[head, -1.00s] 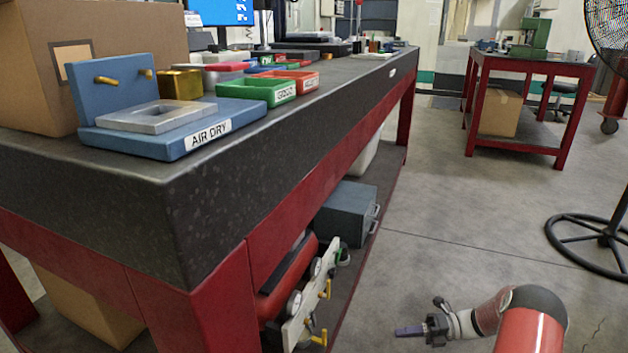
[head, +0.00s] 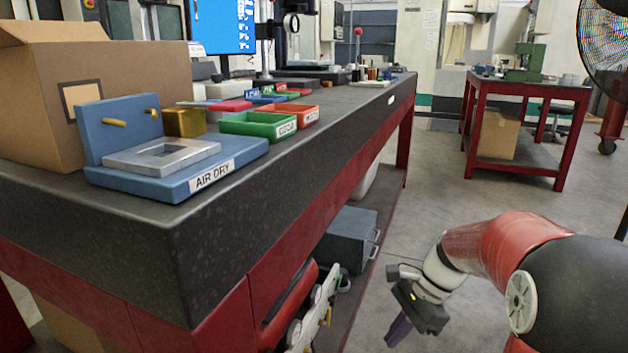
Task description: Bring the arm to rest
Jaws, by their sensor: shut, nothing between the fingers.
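My gripper (head: 398,332) hangs at the lower middle of the head view, at the end of my red and white arm. Its fingers point down and a little left, and they are shut with nothing between them. It is over the floor, to the right of the red-framed workbench (head: 228,240) and below the level of the bench top. No touch with the bench shows.
On the bench are a blue AIR DRY stand (head: 231,165) with a grey metal frame, a brown box (head: 45,90), a green bin (head: 258,125) and a red bin (head: 297,115). A grey case (head: 345,236) is on the lower shelf. Floor (head: 440,190) beyond my arm is clear.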

